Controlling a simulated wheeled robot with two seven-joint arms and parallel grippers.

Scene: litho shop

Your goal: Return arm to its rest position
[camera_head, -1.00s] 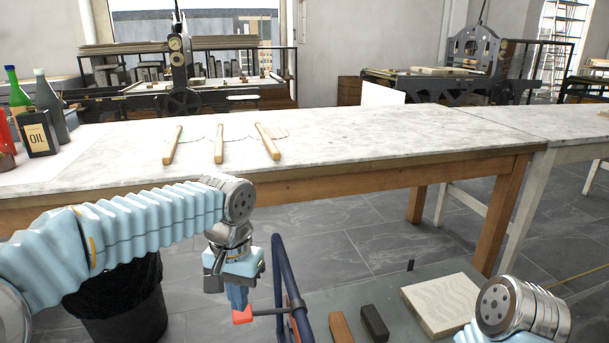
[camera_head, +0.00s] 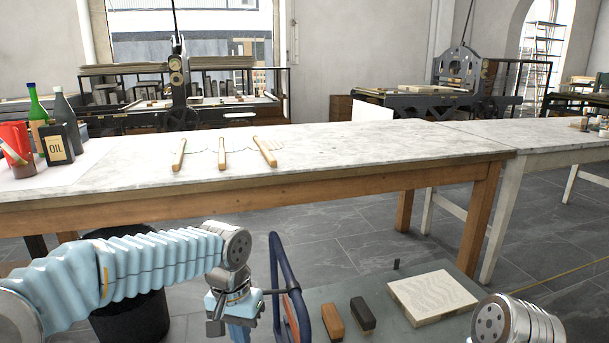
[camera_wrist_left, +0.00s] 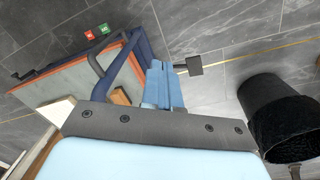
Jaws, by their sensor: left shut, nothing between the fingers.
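My left arm (camera_head: 150,265) comes in from the left in the head view, in front of the marble-topped table. Its left gripper (camera_head: 238,330) points down beside a dark blue cart handle, with the tips cut off by the bottom edge. In the left wrist view the blue fingers (camera_wrist_left: 162,88) are together with nothing between them, close to the blue frame (camera_wrist_left: 140,50) of the cart. My right arm shows only as a metal joint at the lower right of the head view; its gripper is out of view.
The cart top (camera_head: 385,290) carries a stone slab (camera_head: 432,292), a brown block (camera_head: 333,322) and a black block (camera_head: 362,315). A black bin (camera_head: 130,320) stands behind my left arm. The table (camera_head: 350,148) holds wooden-handled tools (camera_head: 222,153), an oil can (camera_head: 55,145) and bottles.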

